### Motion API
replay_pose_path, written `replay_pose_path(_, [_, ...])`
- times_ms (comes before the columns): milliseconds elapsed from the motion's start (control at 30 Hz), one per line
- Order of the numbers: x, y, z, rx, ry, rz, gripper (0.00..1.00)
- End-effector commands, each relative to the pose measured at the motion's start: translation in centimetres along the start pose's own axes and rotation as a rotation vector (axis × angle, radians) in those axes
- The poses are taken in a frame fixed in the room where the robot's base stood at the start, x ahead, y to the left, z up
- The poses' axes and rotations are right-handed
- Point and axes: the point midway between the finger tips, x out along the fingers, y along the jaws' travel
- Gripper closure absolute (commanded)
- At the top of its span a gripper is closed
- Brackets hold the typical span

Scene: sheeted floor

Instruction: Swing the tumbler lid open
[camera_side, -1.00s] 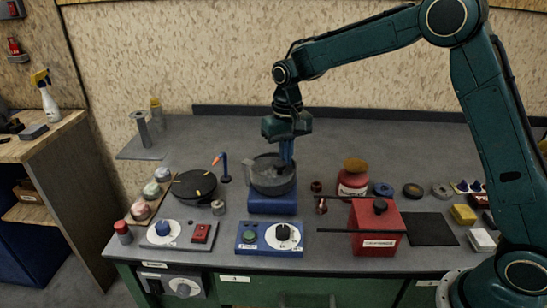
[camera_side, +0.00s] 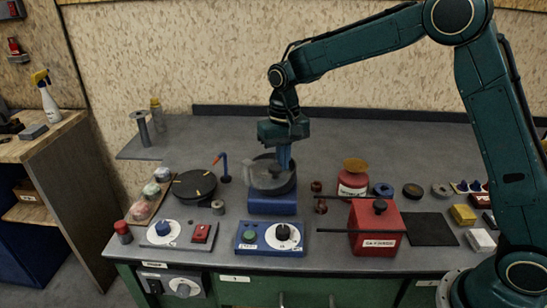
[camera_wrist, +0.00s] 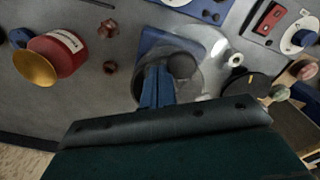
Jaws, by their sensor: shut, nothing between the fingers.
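The tumbler is a dark round drum (camera_side: 266,187) on a blue base (camera_side: 272,205) at the middle of the bench. A pale, see-through lid shows at its top, but I cannot tell its exact angle. In the wrist view the clear round rim (camera_wrist: 205,50) and a dark round knob (camera_wrist: 181,65) lie beside my fingers. My gripper (camera_side: 284,166) has blue fingers pointing down at the drum's right rear part. In the wrist view the fingers (camera_wrist: 157,75) are together, with nothing held. They overlap the drum in the picture; contact with the lid is not clear.
A blue control box (camera_side: 269,238) with a green button and black dial stands in front. A red box (camera_side: 377,231) with a rod and a red jar (camera_side: 352,182) are at right. A black disc turntable (camera_side: 193,186) stands left.

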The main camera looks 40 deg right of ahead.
Motion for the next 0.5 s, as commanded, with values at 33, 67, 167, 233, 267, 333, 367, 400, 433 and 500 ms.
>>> replay_pose_path(33, [0.0, -0.1, 0.1, -0.001, 0.000, 0.000, 1.00])
replay_pose_path(67, [0.0, -0.2, 0.1, -0.001, 0.000, 0.000, 1.00])
replay_pose_path(167, [0.0, -0.5, 0.3, -0.001, 0.000, 0.000, 1.00])
replay_pose_path(233, [0.0, -0.8, 0.5, -0.002, 0.000, 0.000, 1.00])
replay_pose_path(267, [0.0, -1.0, 0.5, -0.002, 0.000, 0.000, 1.00])
replay_pose_path(333, [0.0, -1.3, 0.7, -0.003, 0.000, 0.000, 1.00])
replay_pose_path(367, [0.0, -1.4, 0.8, -0.002, 0.000, 0.000, 1.00])
replay_pose_path(400, [0.0, -1.5, 0.8, -0.002, 0.000, 0.000, 1.00])
replay_pose_path(433, [0.0, -1.6, 0.9, -0.001, 0.000, 0.000, 1.00])
replay_pose_path(500, [0.0, -1.8, 1.0, 0.000, 0.000, 0.000, 1.00])
